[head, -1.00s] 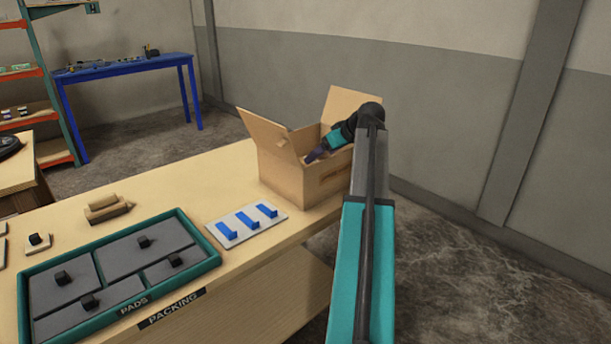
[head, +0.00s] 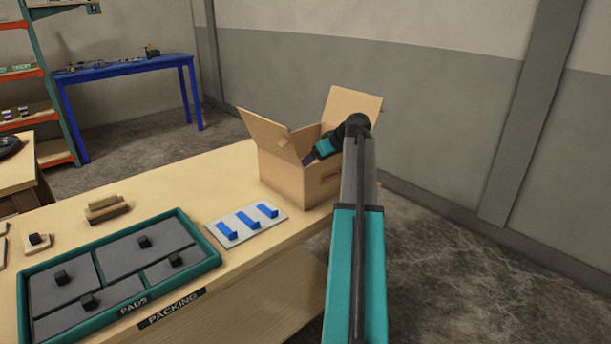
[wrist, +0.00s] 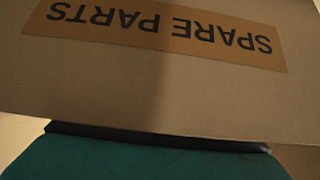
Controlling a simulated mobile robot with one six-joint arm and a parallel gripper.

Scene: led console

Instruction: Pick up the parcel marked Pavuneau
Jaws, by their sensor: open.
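No parcel with the name Pavuneau can be read in either view. An open cardboard box (head: 283,177) stands at the far end of the packing table, flaps raised. My gripper (head: 307,161) points down and left into the box's opening. Its dark tip shows just above the rim, and its fingers are too small to make out. The box's inside is mostly hidden by its walls, a flap and my arm. In the wrist view, a cardboard surface (wrist: 200,95) fills most of the picture, with an upside-down SPARE PARTS label (wrist: 160,30). A teal part of mine covers the bottom.
On the packing table (head: 215,172) are a white board with blue hooks (head: 237,240), a teal-rimmed tray of grey pads (head: 212,263) and brown blocks (head: 107,208). A blue table (head: 130,68) and shelving stand behind. Bare floor lies to the right.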

